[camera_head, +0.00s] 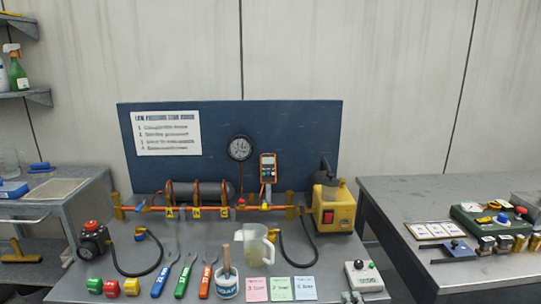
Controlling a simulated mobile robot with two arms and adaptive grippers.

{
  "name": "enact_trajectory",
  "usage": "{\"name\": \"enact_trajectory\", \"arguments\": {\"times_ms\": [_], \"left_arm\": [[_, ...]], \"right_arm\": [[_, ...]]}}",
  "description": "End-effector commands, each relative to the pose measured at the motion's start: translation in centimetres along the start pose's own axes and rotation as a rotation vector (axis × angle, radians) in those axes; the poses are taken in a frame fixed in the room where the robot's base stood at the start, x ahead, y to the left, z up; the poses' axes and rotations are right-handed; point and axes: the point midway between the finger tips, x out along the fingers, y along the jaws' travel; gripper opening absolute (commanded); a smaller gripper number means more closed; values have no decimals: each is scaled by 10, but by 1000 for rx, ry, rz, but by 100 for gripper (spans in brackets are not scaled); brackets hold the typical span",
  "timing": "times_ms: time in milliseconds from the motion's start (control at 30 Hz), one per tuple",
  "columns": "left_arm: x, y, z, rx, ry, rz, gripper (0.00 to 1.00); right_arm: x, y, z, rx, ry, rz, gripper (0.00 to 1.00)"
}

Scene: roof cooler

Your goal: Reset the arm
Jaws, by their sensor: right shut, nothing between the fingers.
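Only the tips of my right gripper (351,297) show, at the bottom edge of the head view, right of the middle. My left gripper is not in view.
The metal bench (205,285) carries an orange pipe rig (215,211), a yellow pump (334,207), a clear jug (257,246), several wrenches (186,276) and coloured cards. A blue board (290,135) stands behind. A second table (400,195) stands right, across a gap.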

Motion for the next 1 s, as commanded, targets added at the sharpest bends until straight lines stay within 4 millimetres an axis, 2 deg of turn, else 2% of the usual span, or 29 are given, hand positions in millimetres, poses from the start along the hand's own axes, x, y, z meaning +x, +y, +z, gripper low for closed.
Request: {"name": "enact_trajectory", "arguments": {"times_ms": [33, 167, 367, 467, 633, 767, 800, 867, 900, 967, 1000], "left_arm": [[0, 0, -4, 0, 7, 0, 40], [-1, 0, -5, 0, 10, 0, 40], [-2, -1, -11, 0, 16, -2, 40], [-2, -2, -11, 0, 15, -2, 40], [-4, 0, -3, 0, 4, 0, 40], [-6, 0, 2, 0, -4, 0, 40], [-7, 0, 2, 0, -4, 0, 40], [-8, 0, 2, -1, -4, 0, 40], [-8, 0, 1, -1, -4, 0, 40], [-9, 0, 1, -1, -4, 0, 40], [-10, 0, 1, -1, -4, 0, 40]], "right_arm": [[0, -14, 0, 18, 1, -26, 0], [-1, -39, -2, 66, 3, -74, 0], [-6, -91, -4, 159, -2, -171, 0], [-12, -124, -5, 219, -11, -233, 0], [-34, -198, -6, 352, -46, -372, 0], [-72, -280, -6, 500, -111, -530, 0], [-88, -307, -6, 550, -140, -582, 0], [-114, -344, -6, 624, -189, -657, 0], [-134, -369, -5, 671, -226, -706, 0], [-165, -402, -4, 739, -287, -775, 0], [-187, -424, -2, 784, -332, -819, 0]]}}
